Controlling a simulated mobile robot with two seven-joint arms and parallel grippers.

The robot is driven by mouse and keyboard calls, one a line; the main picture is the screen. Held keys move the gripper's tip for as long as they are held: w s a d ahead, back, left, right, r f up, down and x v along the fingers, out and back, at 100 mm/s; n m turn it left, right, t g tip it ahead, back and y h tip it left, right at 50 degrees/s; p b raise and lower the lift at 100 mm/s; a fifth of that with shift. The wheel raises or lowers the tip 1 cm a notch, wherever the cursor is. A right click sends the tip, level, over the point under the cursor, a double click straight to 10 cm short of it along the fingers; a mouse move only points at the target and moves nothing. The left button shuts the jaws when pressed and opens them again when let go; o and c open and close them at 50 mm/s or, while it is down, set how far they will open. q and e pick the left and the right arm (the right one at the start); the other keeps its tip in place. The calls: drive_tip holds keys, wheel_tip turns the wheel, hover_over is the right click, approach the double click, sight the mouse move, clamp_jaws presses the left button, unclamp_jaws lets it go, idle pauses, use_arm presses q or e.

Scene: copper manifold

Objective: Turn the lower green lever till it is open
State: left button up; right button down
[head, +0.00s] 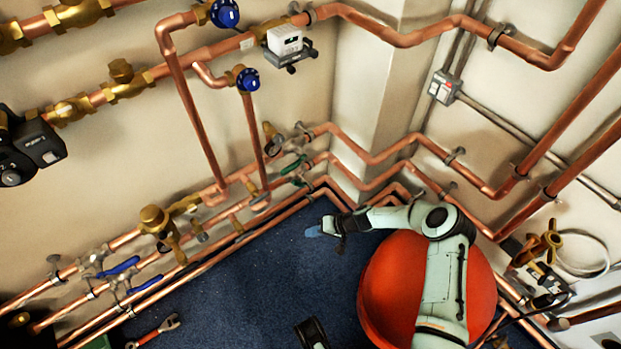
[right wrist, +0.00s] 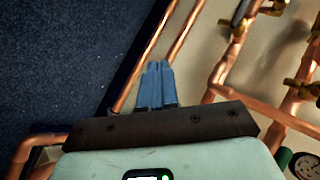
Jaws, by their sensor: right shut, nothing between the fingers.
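A green lever (head: 293,165) sits on the copper pipes near the wall corner in the head view. More green shows just below it, too small to tell apart clearly. My right gripper (head: 313,231) is shut and empty, with its blue fingers pointing left over the blue floor, below and apart from the levers. In the right wrist view the closed blue fingers (right wrist: 157,85) lie beside two copper pipes. A green part (right wrist: 284,158) shows at the lower right edge there; I cannot tell which lever it is.
Copper pipes (head: 350,178) run along both walls. Blue-handled valves (head: 119,267) sit at the lower left. A large red rounded body (head: 385,290) lies under my right arm. A wrench (head: 154,331) lies on the floor. The blue floor (head: 240,290) between is mostly clear.

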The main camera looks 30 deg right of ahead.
sight(300, 184)
use_arm(q)
wheel_tip(300, 184, up, 3)
drive_tip(key=w+d+t+p, duration=0.1)
drive_tip(key=w, duration=0.2)
use_arm(e)
drive_tip(key=w+d+r+t, duration=0.3)
drive_tip(key=d+r, duration=0.4)
drive_tip(key=d, duration=0.1)
drive_tip(key=w+d+r+t, duration=0.3)
drive_tip(key=d+r, duration=0.4)
use_arm(q)
drive_tip(key=s+a+f+g+b, duration=0.1)
drive_tip(key=s+f+g+b, duration=0.1)
drive_tip(key=s+f, duration=0.4)
drive_tip(key=shift+s+a+b, duration=0.15)
drive_tip(key=shift+s+b, duration=0.05)
drive_tip(key=shift+b, duration=0.65)
use_arm(e)
drive_tip(key=w+a+f, duration=0.5)
drive_tip(key=w+a, duration=0.3)
drive_tip(key=shift+a+f, duration=0.2)
drive_tip(key=shift+f, duration=0.05)
